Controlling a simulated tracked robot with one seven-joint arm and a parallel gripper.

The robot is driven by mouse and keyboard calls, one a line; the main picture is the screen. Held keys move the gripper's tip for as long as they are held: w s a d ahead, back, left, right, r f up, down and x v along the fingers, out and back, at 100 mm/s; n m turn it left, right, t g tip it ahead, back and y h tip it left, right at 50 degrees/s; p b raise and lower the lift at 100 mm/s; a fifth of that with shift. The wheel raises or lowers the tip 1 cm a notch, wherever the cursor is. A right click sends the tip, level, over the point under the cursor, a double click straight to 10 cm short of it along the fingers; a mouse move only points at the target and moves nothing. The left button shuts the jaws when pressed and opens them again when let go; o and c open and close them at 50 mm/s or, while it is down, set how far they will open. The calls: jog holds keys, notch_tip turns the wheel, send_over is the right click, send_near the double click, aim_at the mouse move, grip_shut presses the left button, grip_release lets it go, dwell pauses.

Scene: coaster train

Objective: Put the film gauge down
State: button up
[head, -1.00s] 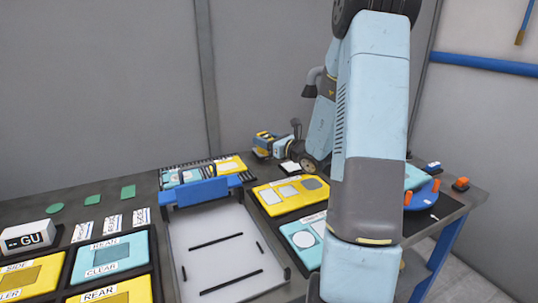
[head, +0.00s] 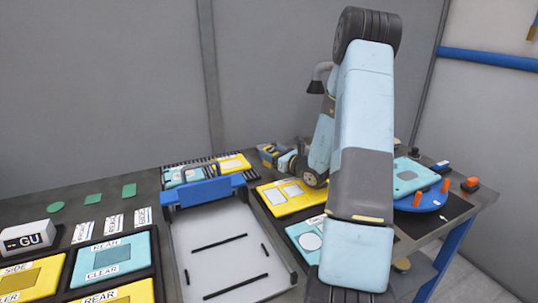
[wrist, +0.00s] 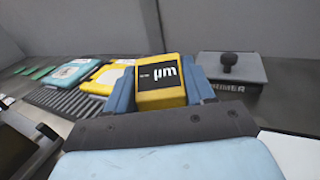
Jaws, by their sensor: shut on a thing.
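The film gauge is a yellow block with a black "µm" label; in the wrist view the film gauge (wrist: 161,92) stands between the two blue fingers of my gripper (wrist: 163,86). The fingers press on its left and right sides. In the head view the film gauge (head: 270,150) is a small yellow and dark shape at the back of the bench, held by my gripper (head: 274,155), to the right of the slotted rack. Its underside is hidden, so I cannot tell whether it touches the bench.
The slotted rack (wrist: 72,101) with cyan and yellow plates is to the left. A white tray with a blue bar (head: 208,190) and a blue turntable (head: 425,200) are on the bench.

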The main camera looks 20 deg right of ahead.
jog(key=shift+f, duration=0.65)
jog(key=o, duration=1.3)
